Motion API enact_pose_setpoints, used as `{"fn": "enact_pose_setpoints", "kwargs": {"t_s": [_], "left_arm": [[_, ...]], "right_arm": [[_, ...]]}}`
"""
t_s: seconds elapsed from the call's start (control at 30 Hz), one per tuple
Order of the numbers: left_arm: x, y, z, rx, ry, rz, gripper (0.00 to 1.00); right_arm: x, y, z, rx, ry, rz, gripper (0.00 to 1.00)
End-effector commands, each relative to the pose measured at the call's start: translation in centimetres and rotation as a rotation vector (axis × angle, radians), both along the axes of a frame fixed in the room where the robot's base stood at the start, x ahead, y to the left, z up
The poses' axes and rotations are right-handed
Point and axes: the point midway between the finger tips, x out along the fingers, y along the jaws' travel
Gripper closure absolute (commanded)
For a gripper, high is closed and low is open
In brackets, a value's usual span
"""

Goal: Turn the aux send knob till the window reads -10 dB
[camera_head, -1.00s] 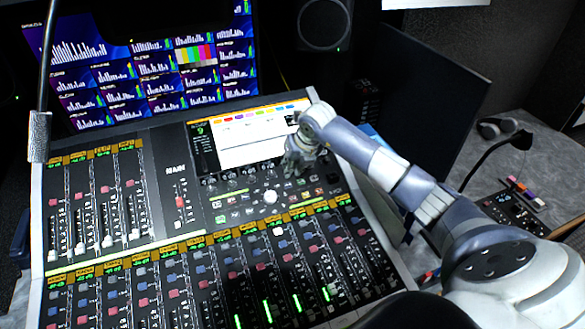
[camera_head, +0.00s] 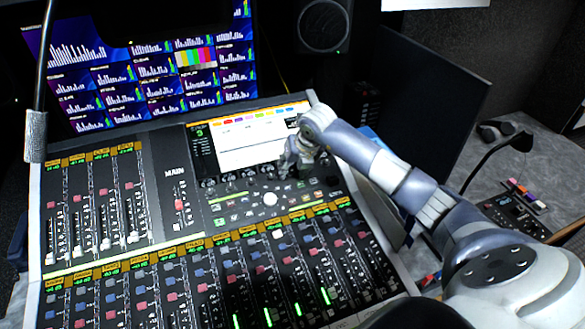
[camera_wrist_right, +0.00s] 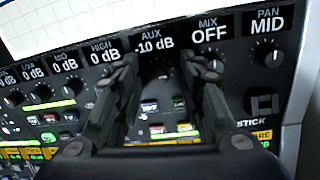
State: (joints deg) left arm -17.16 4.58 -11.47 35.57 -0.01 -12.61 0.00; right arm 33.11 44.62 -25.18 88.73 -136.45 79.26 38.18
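The aux window (camera_wrist_right: 151,39) reads -10 dB in the right wrist view. The dark aux send knob (camera_wrist_right: 159,69) is below it, partly in shadow. My right gripper (camera_wrist_right: 160,72) is open, with one finger on each side of the knob. Gaps seem to show between the fingers and the knob, but I cannot tell whether either touches it. In the head view the right gripper (camera_head: 300,155) is over the knob row below the console screen and hides the knob. My left gripper is not in view.
Knobs sit close on both sides: high (camera_wrist_right: 105,80) reads 0 dB, mix (camera_wrist_right: 211,72) reads OFF, pan (camera_wrist_right: 268,54) reads MID. The console screen (camera_head: 250,140) is just above. A gooseneck lamp (camera_head: 38,130) stands at the left.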

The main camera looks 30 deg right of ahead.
Motion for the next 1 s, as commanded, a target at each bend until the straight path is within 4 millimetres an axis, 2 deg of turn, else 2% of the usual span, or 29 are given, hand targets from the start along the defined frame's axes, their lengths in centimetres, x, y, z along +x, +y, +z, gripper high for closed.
{"fn": "enact_pose_setpoints", "kwargs": {"t_s": [0.27, 0.37, 0.7, 0.83, 1.0], "left_arm": [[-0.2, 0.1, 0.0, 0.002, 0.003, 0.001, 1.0], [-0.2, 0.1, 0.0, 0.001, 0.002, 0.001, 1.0], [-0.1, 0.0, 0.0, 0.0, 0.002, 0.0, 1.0], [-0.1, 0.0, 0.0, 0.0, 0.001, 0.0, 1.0], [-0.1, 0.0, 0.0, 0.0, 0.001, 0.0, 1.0]], "right_arm": [[-0.3, 0.0, 0.5, 0.0, 0.0, 0.002, 0.63], [-0.8, 0.0, 1.8, -0.002, -0.002, 0.002, 0.63], [-3.8, 0.1, 8.2, -0.002, -0.003, 0.001, 0.63], [-4.6, 0.1, 9.8, -0.001, -0.001, 0.001, 0.63], [-5.1, 0.2, 10.8, -0.001, -0.001, 0.001, 0.63]]}}
